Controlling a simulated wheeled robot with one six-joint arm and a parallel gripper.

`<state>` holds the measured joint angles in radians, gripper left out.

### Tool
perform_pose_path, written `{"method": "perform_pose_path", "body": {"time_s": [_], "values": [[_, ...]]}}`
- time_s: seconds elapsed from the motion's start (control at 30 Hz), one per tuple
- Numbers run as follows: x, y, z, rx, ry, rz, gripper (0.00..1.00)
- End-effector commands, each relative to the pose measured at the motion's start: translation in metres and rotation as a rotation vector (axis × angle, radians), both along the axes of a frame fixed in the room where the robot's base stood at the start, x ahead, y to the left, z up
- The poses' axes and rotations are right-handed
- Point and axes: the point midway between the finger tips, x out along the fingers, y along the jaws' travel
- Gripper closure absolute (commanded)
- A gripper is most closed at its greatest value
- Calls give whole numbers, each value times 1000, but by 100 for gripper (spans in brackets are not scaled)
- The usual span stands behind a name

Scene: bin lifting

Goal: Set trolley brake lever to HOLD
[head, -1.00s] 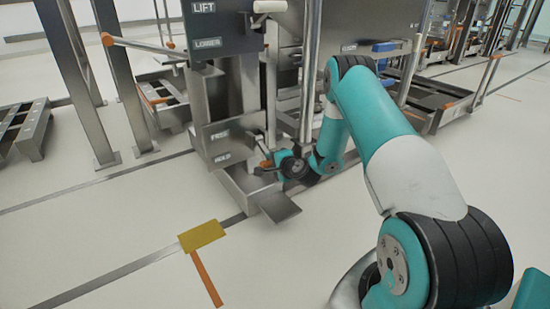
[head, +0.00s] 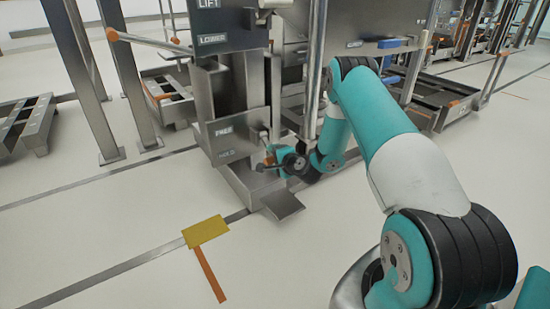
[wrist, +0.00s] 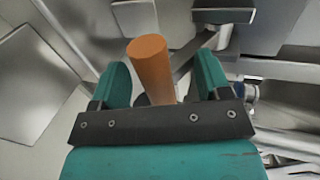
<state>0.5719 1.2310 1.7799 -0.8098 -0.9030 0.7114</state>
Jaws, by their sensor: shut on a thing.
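The brake lever's orange handle (wrist: 150,62) stands between the two teal fingers of my gripper (wrist: 163,76) in the wrist view, and the gripper is shut on it. In the head view my gripper (head: 270,160) is low at the right side of the trolley column, with the orange handle (head: 269,157) at its tip. The brake plate (head: 236,138) carries a FREE label (head: 224,131) above a HOLD label (head: 226,155). The handle is to the right of the plate, at about the height of the HOLD label in the picture. The lever's pivot is not clear.
The trolley column has an upper LIFT/LOWER panel (head: 228,25). A metal foot plate (head: 281,205) juts out below my gripper. A yellow floor plate (head: 206,231) and orange strip (head: 210,275) lie in front. Metal posts (head: 125,75) stand left.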

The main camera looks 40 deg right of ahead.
Motion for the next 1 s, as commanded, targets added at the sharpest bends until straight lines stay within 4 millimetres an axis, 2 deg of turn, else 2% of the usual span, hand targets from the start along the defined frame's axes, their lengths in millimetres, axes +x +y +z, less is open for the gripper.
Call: {"method": "perform_pose_path", "body": {"time_s": [0.03, 0.27, 0.83, 0.87, 1.0], "values": [[-1, 5, -8, -2, 17, 14, 44], [-10, 4, -4, 0, 21, 12, 44], [-115, 7, 40, 10, 5, -7, 44], [-114, 7, 33, 2, 1, -3, 44], [-119, 6, 33, -1, -1, -2, 44]]}}
